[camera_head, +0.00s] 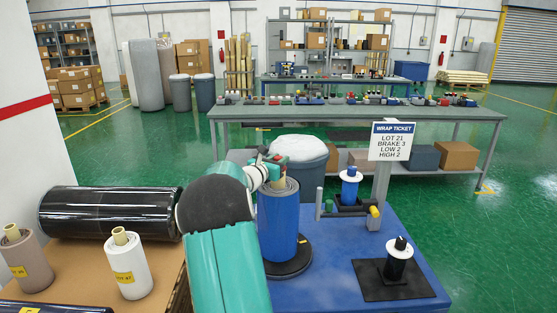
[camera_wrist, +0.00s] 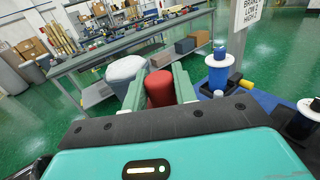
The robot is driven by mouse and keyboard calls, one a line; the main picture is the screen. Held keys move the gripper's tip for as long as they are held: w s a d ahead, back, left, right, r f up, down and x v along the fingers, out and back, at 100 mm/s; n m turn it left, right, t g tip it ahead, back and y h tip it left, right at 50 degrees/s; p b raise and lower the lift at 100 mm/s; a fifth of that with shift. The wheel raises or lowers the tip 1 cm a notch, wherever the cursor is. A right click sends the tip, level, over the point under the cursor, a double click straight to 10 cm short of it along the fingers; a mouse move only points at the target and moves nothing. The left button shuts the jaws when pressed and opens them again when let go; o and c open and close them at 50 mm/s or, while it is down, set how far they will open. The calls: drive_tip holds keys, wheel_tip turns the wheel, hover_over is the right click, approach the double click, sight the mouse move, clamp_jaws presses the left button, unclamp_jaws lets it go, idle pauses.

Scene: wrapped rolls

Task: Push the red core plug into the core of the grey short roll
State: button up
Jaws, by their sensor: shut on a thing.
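My gripper (camera_head: 274,161) is shut on the red core plug (camera_wrist: 160,88), which stands between the two green fingers in the wrist view. I cannot tell whether the plug touches that core. A grey-brown short roll (camera_head: 30,266) with a yellow label and a tan core stands upright at the far left, well apart from my gripper.
A white roll (camera_head: 128,269) and a lying black roll (camera_head: 105,212) share the brown surface at left. The blue roll stands on a black disc (camera_head: 291,262) on a blue table (camera_head: 325,282). Blue (camera_head: 349,187) and black (camera_head: 398,262) spools and a ticket sign (camera_head: 393,141) stand right.

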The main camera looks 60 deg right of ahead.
drive_tip(key=shift+f, duration=0.1)
drive_tip(key=o, duration=1)
drive_tip(key=shift+a, duration=0.15)
drive_tip(key=a, duration=0.4)
drive_tip(key=w+a, duration=0.1)
drive_tip(key=a, duration=0.8)
drive_tip(key=shift+w+a, duration=0.2)
drive_tip(key=shift+w, duration=0.15)
